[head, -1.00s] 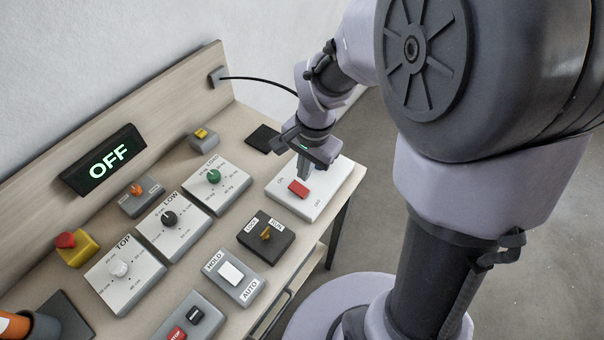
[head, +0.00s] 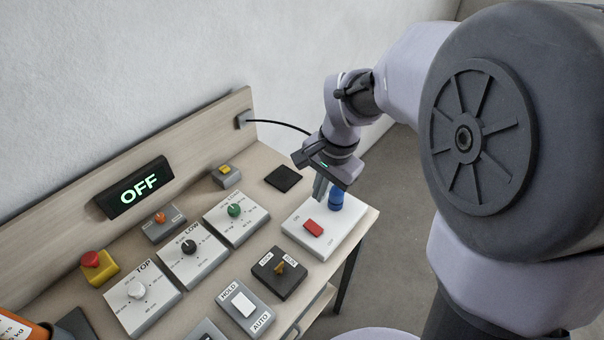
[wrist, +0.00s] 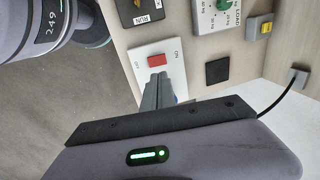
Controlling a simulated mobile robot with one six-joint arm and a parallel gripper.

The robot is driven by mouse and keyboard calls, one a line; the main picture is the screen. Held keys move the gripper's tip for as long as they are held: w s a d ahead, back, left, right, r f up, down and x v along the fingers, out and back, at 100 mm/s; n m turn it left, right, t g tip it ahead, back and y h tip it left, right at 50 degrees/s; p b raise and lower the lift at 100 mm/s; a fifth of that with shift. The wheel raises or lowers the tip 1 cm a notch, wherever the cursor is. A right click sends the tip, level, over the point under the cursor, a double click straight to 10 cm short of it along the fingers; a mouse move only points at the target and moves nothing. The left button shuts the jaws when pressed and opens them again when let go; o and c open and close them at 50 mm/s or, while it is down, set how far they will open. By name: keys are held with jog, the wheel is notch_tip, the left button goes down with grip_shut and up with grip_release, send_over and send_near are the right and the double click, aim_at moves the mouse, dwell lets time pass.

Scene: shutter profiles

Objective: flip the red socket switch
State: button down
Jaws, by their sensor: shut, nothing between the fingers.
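The red socket switch (head: 313,228) sits on a white box with ON and OFF labels (head: 296,238) at the right end of the bench. In the wrist view the red switch (wrist: 157,60) shows just beyond my fingertips. My gripper (head: 319,198) is shut and empty, pointing down over the white box close to the switch's far side. Whether the fingertips touch the switch I cannot tell. A blue plug-like part (head: 336,199) stands on the same box, right behind my fingers. The display (head: 138,188) reads OFF.
A dark key-switch box (head: 279,272) and a HOLD/AUTO box (head: 245,306) stand in front of the white box. A green-knob box (head: 237,218) is to its left. A black pad (head: 283,178) lies flat behind it. A black cable (head: 280,123) runs from the backboard.

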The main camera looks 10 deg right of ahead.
aim_at(309, 225)
jog(key=w+f+b, duration=0.1)
jog(key=f+b, duration=0.1)
jog(key=f, duration=0.2)
jog(key=w+f+b, duration=0.1)
jog(key=f+b, duration=0.1)
jog(key=f, duration=0.3)
jog(key=a+f+b, duration=0.1)
jog(key=f+b, duration=0.1)
jog(key=f, duration=0.3)
jog(key=shift+w, duration=0.4)
jog(key=shift+r, duration=0.1)
